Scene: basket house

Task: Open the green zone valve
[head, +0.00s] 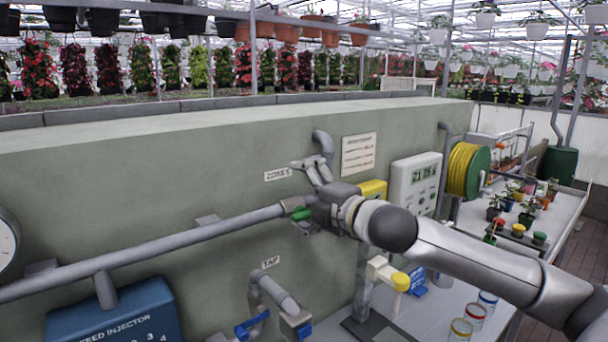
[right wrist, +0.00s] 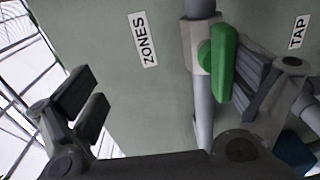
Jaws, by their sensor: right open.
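The green zone valve handle (head: 301,213) sits on the grey pipe (head: 190,235) that runs along the wall, below the ZONES label (head: 277,174). The green handle also shows in the right wrist view (right wrist: 222,62), on a light valve body, lying along the pipe. My right gripper (head: 300,195) is open at the wall by the valve; its spread fingers show in the right wrist view (right wrist: 165,95). One finger is close beside the handle; I cannot tell whether they touch. The other finger is well away to the left. My left gripper is not in view.
Below is a TAP with a blue handle (head: 250,326) and a blue feed injector (head: 115,312). A timer panel (head: 414,184), a yellow box (head: 372,190) and a yellow hose reel (head: 466,170) are on the right. Several jars stand on the bench.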

